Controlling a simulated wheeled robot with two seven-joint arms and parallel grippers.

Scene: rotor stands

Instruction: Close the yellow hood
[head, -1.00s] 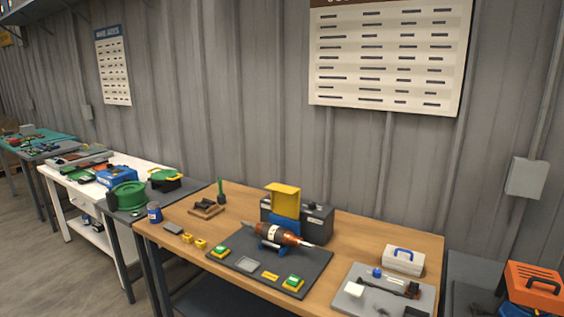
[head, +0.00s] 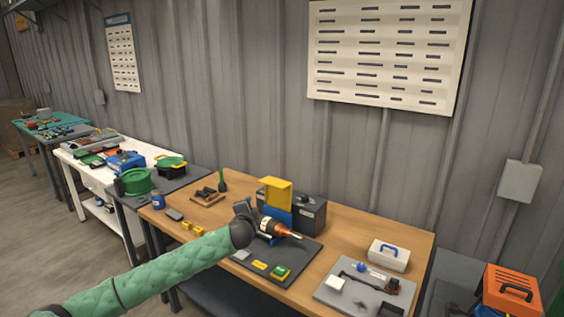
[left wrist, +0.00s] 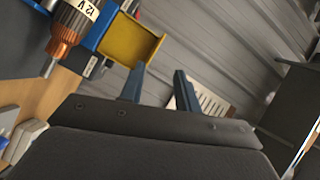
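The yellow hood (head: 278,192) stands raised above a blue stand (head: 277,217) on the wooden bench in the head view. A rotor with a copper-coloured section (head: 278,229) lies in front of it. In the left wrist view the hood (left wrist: 130,38) shows its hollow side near my fingers, with the rotor (left wrist: 69,25) to its left. My left gripper (left wrist: 160,70) is open and empty, its two blue-grey fingers apart just below the hood's edge. In the head view my left forearm hides part of the dark mat. My right gripper is not in view.
A dark grey box (head: 311,213) stands behind the stand. A white case with a blue handle (head: 389,255) and a grey tray (head: 335,297) are to the right.

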